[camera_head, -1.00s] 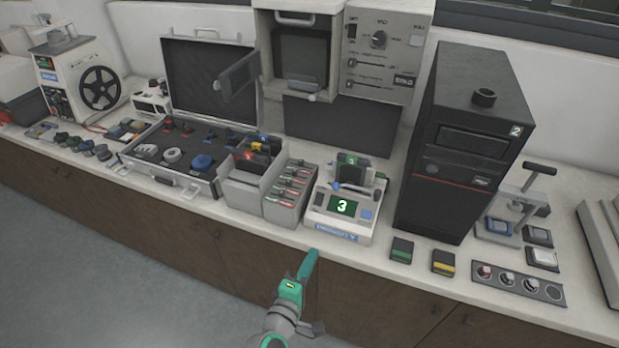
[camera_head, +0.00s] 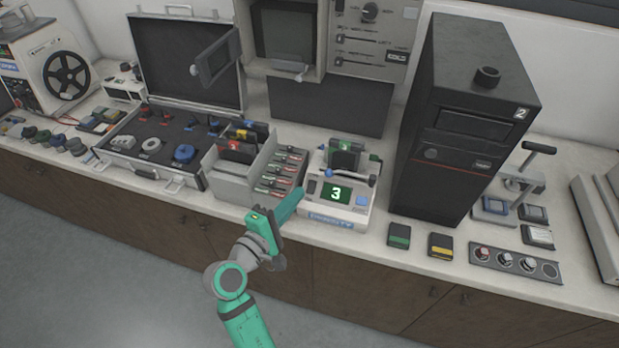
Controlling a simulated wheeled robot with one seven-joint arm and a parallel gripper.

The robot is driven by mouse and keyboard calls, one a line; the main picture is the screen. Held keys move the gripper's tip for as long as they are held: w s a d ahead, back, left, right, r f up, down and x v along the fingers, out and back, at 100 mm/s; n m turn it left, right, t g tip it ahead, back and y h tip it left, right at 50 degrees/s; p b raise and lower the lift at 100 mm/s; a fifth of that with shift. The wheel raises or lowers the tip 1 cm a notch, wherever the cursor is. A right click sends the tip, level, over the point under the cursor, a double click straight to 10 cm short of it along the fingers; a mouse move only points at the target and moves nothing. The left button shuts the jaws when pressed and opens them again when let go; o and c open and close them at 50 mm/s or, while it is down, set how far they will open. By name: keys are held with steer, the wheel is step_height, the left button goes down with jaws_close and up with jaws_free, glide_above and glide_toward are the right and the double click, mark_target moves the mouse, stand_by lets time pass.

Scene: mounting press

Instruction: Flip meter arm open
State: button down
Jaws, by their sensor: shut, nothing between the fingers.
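The meter (camera_head: 318,214) is a white bench device with a green display reading 3, on the counter in the middle. Its arm (camera_head: 348,177) appears to lie low across the top behind the display, with a small blue tip at its left end. A dark slide-like piece with a green label (camera_head: 345,152) stands upright behind it. My gripper (camera_head: 298,196) is teal and shut, with nothing held. Its fingertips point up and right, at the meter's front left side. In this view they look close to the meter, but I cannot tell whether they touch.
A grey rack (camera_head: 246,176) with cartridges stands left of the meter, close to my fingers. A tall black tower (camera_head: 462,130) marked 2 stands to the right. Green-labelled and yellow-labelled blocks (camera_head: 440,246) lie at the counter's front edge. An open case (camera_head: 125,165) is farther left.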

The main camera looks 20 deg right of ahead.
mark_target(316, 181)
steer(key=x, duration=0.8)
steer(key=shift+d, duration=0.35)
steer(key=shift+w+d, duration=0.55)
steer(key=shift+w, duration=0.2)
